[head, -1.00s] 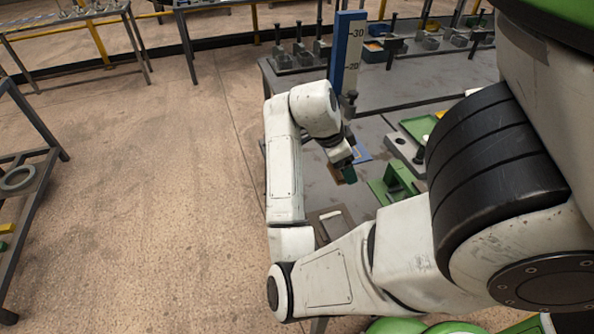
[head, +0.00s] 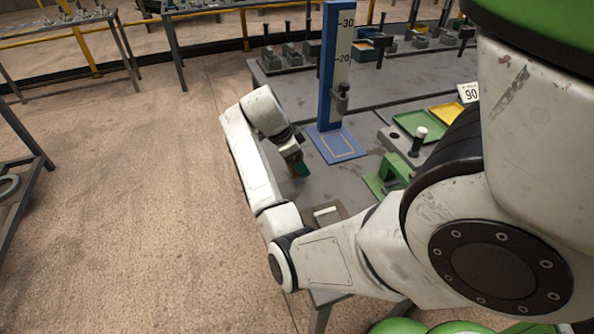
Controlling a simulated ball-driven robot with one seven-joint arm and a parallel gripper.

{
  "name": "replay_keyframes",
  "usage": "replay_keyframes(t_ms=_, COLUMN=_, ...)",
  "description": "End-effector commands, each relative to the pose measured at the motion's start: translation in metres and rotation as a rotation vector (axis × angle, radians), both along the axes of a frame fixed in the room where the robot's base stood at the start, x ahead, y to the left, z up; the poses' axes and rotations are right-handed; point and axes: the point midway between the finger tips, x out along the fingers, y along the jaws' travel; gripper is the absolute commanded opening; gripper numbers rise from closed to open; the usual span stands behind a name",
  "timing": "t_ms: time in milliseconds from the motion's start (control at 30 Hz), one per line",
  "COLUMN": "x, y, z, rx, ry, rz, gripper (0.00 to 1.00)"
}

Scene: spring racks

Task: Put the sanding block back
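My gripper (head: 298,163) hangs low over the left part of the grey bench, pointing down. It is shut on a small dark green block with a brownish edge, which I take to be the sanding block (head: 301,170). The block is small in view and partly hidden by the fingers. The blue height stand (head: 327,75) has a flat blue base with a yellow outlined rectangle (head: 343,147). That base lies just right of my gripper, and the outline is empty.
A brown tray with a white bar (head: 327,212) lies nearer, beside my arm. Clamps line the back edge.

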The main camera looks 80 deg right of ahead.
Motion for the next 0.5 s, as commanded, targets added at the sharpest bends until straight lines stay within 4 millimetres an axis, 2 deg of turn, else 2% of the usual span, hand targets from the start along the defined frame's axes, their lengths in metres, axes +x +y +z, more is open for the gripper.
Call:
replay_keyframes(t_ms=300, x=0.003, y=-0.002, z=-0.033, rx=0.000, ry=0.000, rz=0.000, gripper=0.42)
replay_keyframes(t_ms=500, x=0.004, y=-0.003, z=-0.035, rx=-0.002, ry=-0.002, rz=0.000, gripper=0.42)
